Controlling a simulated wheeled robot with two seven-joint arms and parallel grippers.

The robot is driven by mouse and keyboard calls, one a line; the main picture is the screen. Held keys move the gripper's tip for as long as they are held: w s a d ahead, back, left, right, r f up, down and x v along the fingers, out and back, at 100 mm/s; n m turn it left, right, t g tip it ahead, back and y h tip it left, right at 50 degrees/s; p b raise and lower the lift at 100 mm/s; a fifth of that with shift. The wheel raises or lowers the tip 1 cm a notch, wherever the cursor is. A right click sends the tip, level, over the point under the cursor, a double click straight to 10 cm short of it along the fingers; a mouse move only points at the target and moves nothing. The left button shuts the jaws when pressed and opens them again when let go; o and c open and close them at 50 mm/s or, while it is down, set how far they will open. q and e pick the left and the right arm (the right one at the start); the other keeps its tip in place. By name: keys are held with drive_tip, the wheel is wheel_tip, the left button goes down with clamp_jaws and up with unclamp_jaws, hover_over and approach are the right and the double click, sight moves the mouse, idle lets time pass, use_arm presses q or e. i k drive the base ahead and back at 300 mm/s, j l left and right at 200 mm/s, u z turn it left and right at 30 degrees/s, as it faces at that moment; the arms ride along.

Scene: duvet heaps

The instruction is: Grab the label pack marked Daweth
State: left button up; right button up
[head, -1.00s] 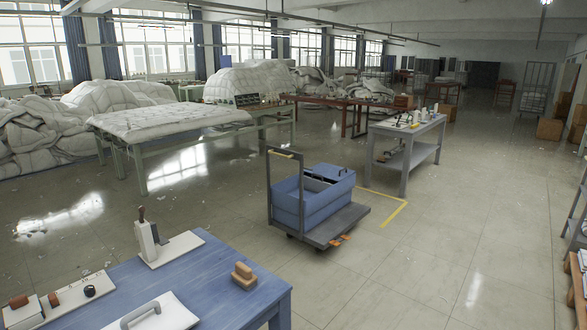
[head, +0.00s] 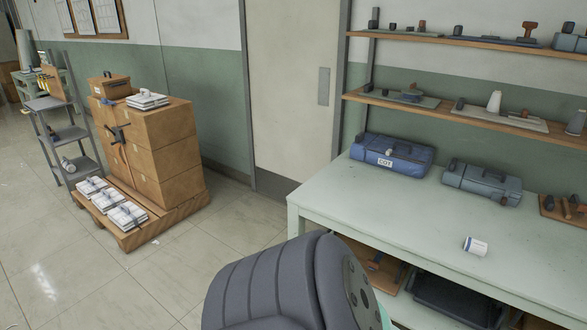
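No marking that reads Daweth can be made out. Several white strapped packs lie on the wooden pallet, one of them the front pack (head: 127,216) at its near edge. Another white stack (head: 148,100) lies on top of the cardboard boxes. These may be label packs, but their print is too small to read. A small white roll with a blue band (head: 475,246) lies on the pale green bench. Neither of my grippers is in view.
Cardboard boxes (head: 165,150) stand on the pallet (head: 150,232) beside a grey shelf rack (head: 72,158). A pale green bench (head: 400,215) holds a blue case (head: 391,160) and a grey case (head: 481,182). Wall shelves (head: 450,110) hang above. Floor (head: 60,270) is clear at the lower left.

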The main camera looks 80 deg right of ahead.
sight(478, 248)
drive_tip(key=k+z, duration=0.1)
drive_tip(key=z, duration=3.95)
